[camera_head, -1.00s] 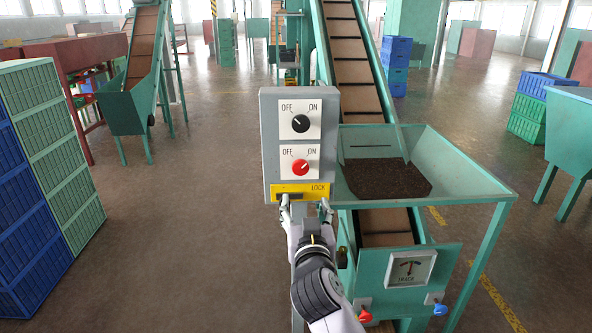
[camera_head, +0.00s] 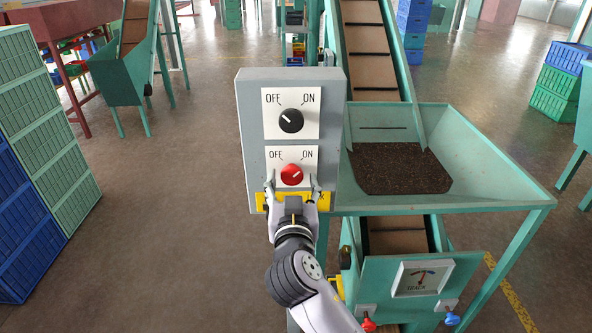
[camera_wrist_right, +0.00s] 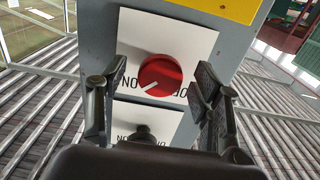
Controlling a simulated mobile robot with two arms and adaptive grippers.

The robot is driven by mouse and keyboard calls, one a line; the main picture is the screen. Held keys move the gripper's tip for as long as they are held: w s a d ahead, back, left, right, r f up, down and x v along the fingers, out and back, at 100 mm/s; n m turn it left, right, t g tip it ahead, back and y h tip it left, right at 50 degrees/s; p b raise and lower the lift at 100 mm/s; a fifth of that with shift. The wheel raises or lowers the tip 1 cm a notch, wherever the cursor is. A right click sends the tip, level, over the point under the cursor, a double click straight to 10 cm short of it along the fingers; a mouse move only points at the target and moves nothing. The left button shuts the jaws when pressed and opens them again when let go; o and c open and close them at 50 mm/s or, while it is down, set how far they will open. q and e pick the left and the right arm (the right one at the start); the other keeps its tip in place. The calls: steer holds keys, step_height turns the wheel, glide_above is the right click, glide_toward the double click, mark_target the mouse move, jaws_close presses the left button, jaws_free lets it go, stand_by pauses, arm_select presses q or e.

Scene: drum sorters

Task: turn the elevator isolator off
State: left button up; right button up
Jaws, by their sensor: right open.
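A grey control box (camera_head: 245,150) carries two rotary switches marked OFF and ON. The lower switch has a red knob (camera_head: 291,174), its white mark pointing up right toward ON. The upper black knob (camera_head: 290,121) points up left toward OFF. No label names either one as the isolator. My right gripper (camera_head: 292,189) is open in front of the lower plate, one finger on each side of the red knob. In the right wrist view, upside down, the red knob (camera_wrist_right: 160,72) lies between the spread fingers (camera_wrist_right: 152,92), with no visible contact. My left gripper is out of view.
A yellow LOCK plate (camera_head: 262,203) is below the red knob, partly hidden by my gripper. A green hopper (camera_head: 480,180) holding dark material stands right of the box, with an inclined conveyor (camera_head: 365,45) behind. Stacked crates (camera_head: 60,160) stand left. The floor between is clear.

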steer(key=shift+r, duration=0.1)
steer(key=shift+s+a, duration=0.1)
steer(key=shift+c, duration=0.4)
steer(key=c, duration=1.1)
